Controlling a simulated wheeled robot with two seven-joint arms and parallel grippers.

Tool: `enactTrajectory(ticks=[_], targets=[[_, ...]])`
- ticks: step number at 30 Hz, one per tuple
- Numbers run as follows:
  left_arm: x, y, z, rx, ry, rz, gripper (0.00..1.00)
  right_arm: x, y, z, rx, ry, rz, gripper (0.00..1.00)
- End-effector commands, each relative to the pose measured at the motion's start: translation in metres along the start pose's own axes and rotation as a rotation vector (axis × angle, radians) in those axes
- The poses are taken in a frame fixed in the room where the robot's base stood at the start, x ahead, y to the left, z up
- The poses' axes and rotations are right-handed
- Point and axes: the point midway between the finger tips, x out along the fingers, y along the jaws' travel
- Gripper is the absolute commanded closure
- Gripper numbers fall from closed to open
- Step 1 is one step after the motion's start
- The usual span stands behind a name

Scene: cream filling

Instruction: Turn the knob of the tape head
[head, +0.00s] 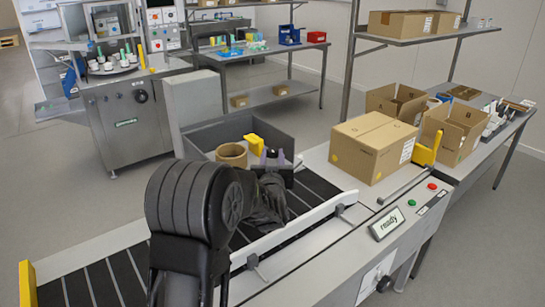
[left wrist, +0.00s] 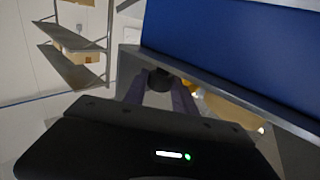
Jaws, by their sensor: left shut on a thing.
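The tape head shows in the head view as a dark grey frame (head: 215,134) over the conveyor, with a brown tape roll (head: 232,155) and a yellow part beside it. My left gripper (head: 270,157), with purple fingers, reaches over the belt to its right side; my black arm hides part of it. In the left wrist view, the purple fingers of my left gripper (left wrist: 158,94) are shut on a round dark knob (left wrist: 160,79), one finger on each side. The knob's marking and turn angle cannot be seen. My right gripper is not in view.
A closed carton (head: 372,148) stands right of the tape head, by a yellow stop. The dark conveyor belt (head: 318,188) has a pale side rail (head: 300,226). A control panel reading "ready" (head: 386,224) is at the front right. Open cartons (head: 452,130) stand on the right bench.

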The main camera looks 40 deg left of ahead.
Motion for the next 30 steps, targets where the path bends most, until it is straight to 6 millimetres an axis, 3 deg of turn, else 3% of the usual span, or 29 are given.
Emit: enactTrajectory(ticks=[7,20,30], targets=[[0.000,0.000,0.000,0.000,0.000,0.000,1.00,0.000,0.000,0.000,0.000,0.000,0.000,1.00],[0.000,0.002,-0.001,0.001,-0.001,-0.042,1.00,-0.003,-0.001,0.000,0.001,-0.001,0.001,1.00],[0.001,0.006,-0.001,0.001,-0.001,-0.232,1.00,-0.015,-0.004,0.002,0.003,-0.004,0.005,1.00]])
